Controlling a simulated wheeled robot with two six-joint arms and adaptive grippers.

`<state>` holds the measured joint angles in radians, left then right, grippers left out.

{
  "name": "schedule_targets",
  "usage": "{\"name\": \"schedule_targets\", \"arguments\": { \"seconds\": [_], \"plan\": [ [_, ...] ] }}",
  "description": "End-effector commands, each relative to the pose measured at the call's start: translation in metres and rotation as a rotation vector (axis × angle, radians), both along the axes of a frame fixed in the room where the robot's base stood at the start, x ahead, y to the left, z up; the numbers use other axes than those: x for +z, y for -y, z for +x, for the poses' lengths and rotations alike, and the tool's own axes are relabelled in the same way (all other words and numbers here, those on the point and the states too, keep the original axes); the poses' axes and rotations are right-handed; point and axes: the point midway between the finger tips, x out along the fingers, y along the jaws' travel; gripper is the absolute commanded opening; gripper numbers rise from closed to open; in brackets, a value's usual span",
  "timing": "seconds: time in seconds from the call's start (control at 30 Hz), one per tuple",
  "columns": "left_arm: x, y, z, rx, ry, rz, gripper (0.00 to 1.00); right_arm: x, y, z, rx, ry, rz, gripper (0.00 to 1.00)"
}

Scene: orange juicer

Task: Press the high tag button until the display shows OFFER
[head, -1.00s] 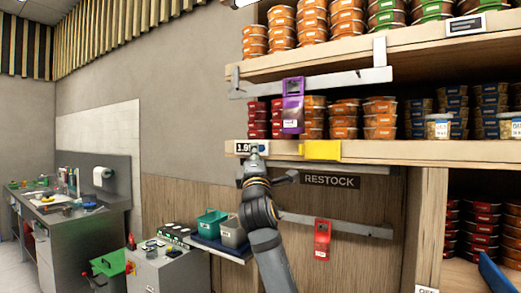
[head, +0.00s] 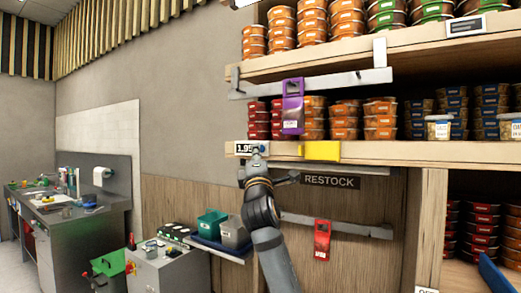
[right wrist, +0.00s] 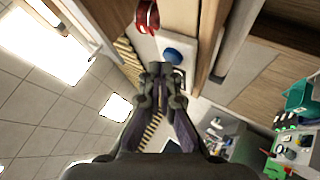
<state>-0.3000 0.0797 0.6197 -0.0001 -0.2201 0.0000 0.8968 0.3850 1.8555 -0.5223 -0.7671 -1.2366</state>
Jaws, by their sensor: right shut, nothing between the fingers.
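A small price tag with a dark display (head: 244,149) sits on the left end of the middle shelf's front edge. The display reads about 1.95, its right side close to my gripper. A round blue button (right wrist: 173,55) on the tag's white face shows in the right wrist view. My right gripper (head: 257,156) is shut and empty, with its tips at the tag's lower right. In the right wrist view its fingertips (right wrist: 160,69) are together just below the button; I cannot tell whether they touch it. My left gripper is not in view.
A yellow clip (head: 320,151) is on the shelf edge to the right. A purple holder (head: 292,106) hangs from a rail above, and a red one (head: 322,240) hangs below. A RESTOCK sign (head: 331,181) is under the shelf. Another label (head: 465,25) is on the upper shelf edge.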

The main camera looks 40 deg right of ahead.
Motion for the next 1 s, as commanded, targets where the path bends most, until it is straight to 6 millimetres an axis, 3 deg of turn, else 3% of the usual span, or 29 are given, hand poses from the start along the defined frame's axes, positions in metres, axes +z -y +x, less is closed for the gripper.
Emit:
{"name": "schedule_targets", "arguments": {
  "seconds": [1.0],
  "plan": [
    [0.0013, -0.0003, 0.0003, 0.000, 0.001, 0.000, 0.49, 0.0001, 0.0078, 0.0032, 0.000, 0.001, -0.001, 0.00]
  ]
}}
